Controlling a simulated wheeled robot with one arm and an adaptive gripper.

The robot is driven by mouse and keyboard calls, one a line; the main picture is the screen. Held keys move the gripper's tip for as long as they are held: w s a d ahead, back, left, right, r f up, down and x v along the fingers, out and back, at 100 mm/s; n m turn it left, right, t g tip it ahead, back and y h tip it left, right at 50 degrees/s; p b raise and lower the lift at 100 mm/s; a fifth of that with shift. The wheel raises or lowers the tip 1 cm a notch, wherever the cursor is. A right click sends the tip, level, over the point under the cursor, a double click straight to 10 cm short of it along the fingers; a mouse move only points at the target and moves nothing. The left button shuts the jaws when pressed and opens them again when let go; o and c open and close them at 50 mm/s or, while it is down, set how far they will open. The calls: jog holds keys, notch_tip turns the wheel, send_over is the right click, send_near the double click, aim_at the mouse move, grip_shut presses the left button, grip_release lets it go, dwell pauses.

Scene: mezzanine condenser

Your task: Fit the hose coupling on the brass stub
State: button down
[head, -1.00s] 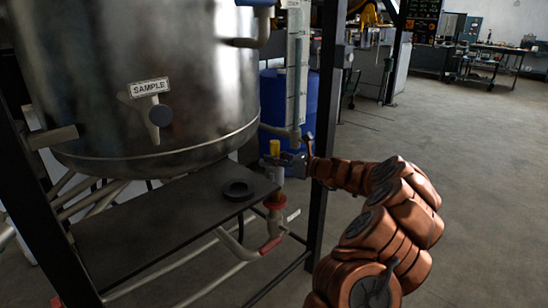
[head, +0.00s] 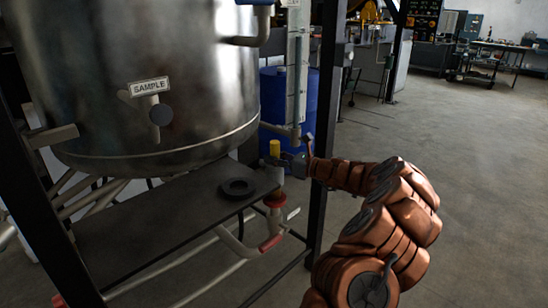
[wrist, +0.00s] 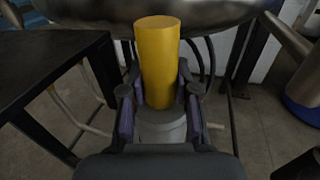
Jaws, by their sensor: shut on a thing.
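My gripper (head: 290,162) is at the right end of the dark shelf and is shut on an upright yellow cylinder (head: 274,148) with a wider grey collar below it, which I take for the hose coupling. In the wrist view the yellow cylinder (wrist: 160,62) stands between the two fingers (wrist: 157,100), and the grey collar (wrist: 162,125) shows under them. In the head view the grey lower part is directly above a red flange (head: 275,200) on a vertical pipe. I cannot make out the brass stub, nor whether the collar is around it or above it.
The dark shelf (head: 150,215) bears a black ring (head: 238,187). A steel tank (head: 150,60) labelled SAMPLE hangs above it. A black frame post (head: 319,210) stands close to my arm. A pipe with a red end (head: 270,242) is below. Open floor lies right.

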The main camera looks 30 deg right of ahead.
aim_at(275, 173)
jog(key=shift+f+b, duration=0.5)
jog(key=shift+f, duration=2.4)
jog(key=c, duration=0.8)
grip_release()
jog(key=shift+o, duration=0.2)
jog(key=v, duration=1.2)
jog(key=shift+f, duration=0.1)
